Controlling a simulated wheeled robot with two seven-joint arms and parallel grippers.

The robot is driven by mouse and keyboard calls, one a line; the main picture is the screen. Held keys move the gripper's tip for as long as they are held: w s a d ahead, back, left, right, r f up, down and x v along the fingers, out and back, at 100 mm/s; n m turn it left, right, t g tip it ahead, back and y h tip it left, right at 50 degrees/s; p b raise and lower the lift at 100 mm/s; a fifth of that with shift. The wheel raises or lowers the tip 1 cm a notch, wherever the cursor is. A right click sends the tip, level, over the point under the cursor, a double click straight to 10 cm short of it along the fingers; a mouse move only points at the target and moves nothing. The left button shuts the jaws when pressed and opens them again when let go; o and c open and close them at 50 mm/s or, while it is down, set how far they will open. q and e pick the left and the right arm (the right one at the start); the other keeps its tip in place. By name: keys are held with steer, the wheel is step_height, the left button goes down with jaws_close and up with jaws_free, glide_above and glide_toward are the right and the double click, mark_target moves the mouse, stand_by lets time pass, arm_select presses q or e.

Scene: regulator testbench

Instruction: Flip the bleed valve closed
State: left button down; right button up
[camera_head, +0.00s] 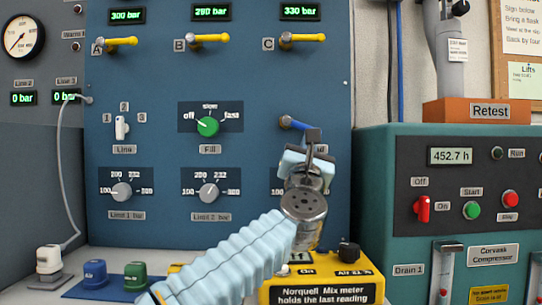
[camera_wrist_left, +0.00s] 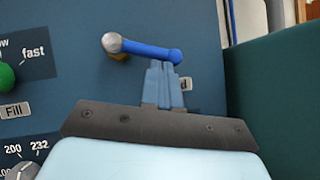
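The bleed valve is a blue lever (camera_head: 293,123) on the blue panel, below the yellow lever C. In the left wrist view the lever (camera_wrist_left: 145,48) runs from a silver pivot at the left to a rounded blue end at the right, tilted slightly down. Its label below is mostly hidden, with only a final "d" showing. My left gripper (camera_head: 313,134) is in front of the panel at the lever's right end. In the wrist view its blue fingers (camera_wrist_left: 163,66) are together just under that end; I cannot tell whether they touch it. My right gripper is not in view.
Yellow levers A (camera_head: 121,41), B (camera_head: 207,39) and C (camera_head: 302,38) sit above. The Fill knob (camera_head: 208,126) is left of the lever. A yellow mix meter (camera_head: 320,293) stands below my arm. The green compressor (camera_head: 375,160) stands close at the right.

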arm_select(q)
steer(key=n+y, duration=0.1)
steer(key=r+n+y, duration=0.1)
steer(key=n, duration=0.1)
steer(key=d+n+y, duration=0.1)
steer(key=shift+d+r+t+p, duration=0.1)
steer(key=shift+r+t+p, duration=0.25)
steer(key=shift+t+p, duration=0.05)
steer(key=shift+d+r, duration=0.1)
stand_by(0.3)
steer(key=w+f+b+v, duration=0.1)
steer(key=f+b+v, duration=0.1)
steer(key=b+v, duration=0.6)
steer(key=shift+d+f+v, duration=0.25)
steer(key=shift+d+v, duration=0.1)
steer(key=shift+v, duration=1.95)
steer(key=shift+w, duration=0.15)
